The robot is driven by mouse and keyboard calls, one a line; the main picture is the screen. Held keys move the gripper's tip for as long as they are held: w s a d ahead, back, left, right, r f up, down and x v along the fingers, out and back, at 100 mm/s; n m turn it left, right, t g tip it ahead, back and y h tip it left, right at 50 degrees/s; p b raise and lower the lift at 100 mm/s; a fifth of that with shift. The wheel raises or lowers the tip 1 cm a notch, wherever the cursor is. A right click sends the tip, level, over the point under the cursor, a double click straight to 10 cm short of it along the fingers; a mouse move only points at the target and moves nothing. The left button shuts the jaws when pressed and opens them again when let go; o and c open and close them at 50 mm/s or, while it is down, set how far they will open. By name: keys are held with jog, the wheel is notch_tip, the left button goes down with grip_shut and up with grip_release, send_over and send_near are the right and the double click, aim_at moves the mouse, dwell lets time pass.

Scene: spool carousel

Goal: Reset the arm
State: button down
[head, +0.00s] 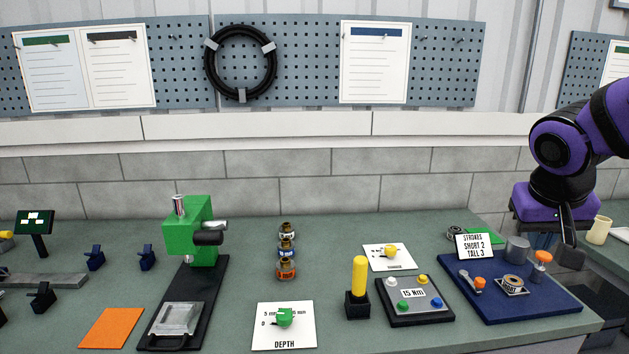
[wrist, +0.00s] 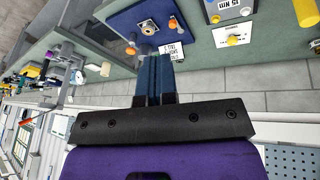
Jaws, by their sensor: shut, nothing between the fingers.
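My purple and black arm reaches in from the right edge of the head view. My gripper (head: 567,238) points down, above the back right corner of the blue board (head: 540,309). In the wrist view, the fingers of my gripper (wrist: 153,62) lie side by side, shut and empty. They overlap the picture of the blue board (wrist: 122,22), and the small white sign (wrist: 173,51) shows just beside them. In the head view, that sign (head: 474,246) reads "STROKES SHORT 2 TALL 3".
The blue board holds a spool on a white plate (head: 511,286), orange knobs (head: 542,259) and a grey cylinder (head: 517,249). Left of it are a button box (head: 414,300), a yellow-handled lever (head: 359,278), stacked spools (head: 287,252) and a green press (head: 190,238).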

jog(key=s+a+r+n+y, duration=0.1)
jog(key=s+a+r, duration=0.1)
jog(key=s, duration=0.4)
jog(key=s+a+r+n+t+y, duration=0.1)
jog(key=s+a+r+n+y, duration=0.1)
jog(key=s, duration=0.4)
jog(key=shift+s+a+r+t, duration=0.15)
jog(key=shift+a+r+t, duration=0.15)
jog(key=shift+r, duration=0.2)
